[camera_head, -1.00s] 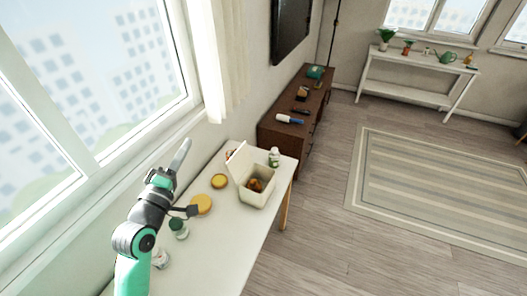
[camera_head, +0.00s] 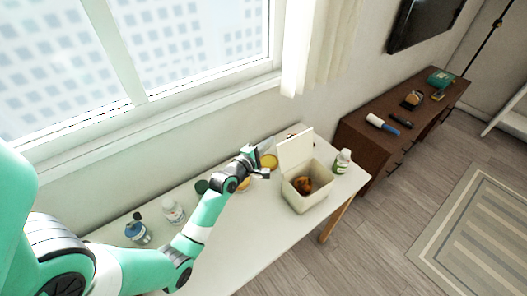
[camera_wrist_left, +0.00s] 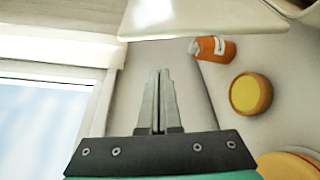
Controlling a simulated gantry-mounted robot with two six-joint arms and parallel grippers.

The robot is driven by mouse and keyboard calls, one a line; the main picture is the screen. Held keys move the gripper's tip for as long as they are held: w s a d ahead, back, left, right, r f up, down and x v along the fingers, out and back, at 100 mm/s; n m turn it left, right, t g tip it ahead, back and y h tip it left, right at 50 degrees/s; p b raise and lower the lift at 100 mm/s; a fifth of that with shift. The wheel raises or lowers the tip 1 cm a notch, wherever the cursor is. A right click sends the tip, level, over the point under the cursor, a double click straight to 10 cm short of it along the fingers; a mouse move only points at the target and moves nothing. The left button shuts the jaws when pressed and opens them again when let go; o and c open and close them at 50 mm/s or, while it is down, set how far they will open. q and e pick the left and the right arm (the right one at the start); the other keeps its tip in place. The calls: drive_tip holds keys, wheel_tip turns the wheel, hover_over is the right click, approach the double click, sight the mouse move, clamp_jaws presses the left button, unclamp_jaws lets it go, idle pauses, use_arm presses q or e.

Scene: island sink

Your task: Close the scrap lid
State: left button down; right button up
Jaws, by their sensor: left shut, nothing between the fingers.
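The cream scrap bin (camera_head: 305,200) stands near the right end of the white table, with brown scraps inside. Its lid (camera_head: 296,151) stands open, tilted up at the bin's back edge. My left gripper (camera_head: 251,150) is to the left of the lid, apart from it, small and partly hidden by its own wrist. In the left wrist view, the left gripper (camera_wrist_left: 159,73) is shut and empty. A pale panel, probably the lid (camera_wrist_left: 190,14), crosses the top of that view beyond the fingertips. My right gripper is not in view.
A yellow-topped jar (camera_head: 269,161) is behind my wrist; an orange bottle (camera_wrist_left: 213,48) shows in the wrist view. Bottles (camera_head: 173,212) stand at the left. The window wall borders the table's back.

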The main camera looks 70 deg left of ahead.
sight(294, 149)
use_arm(q)
drive_tip(key=w, duration=0.1)
drive_tip(key=w+d, duration=0.1)
drive_tip(key=w, duration=0.2)
drive_tip(key=shift+w+d+r, duration=0.1)
drive_tip(key=shift+d+r, duration=0.2)
drive_tip(key=shift+r, duration=0.05)
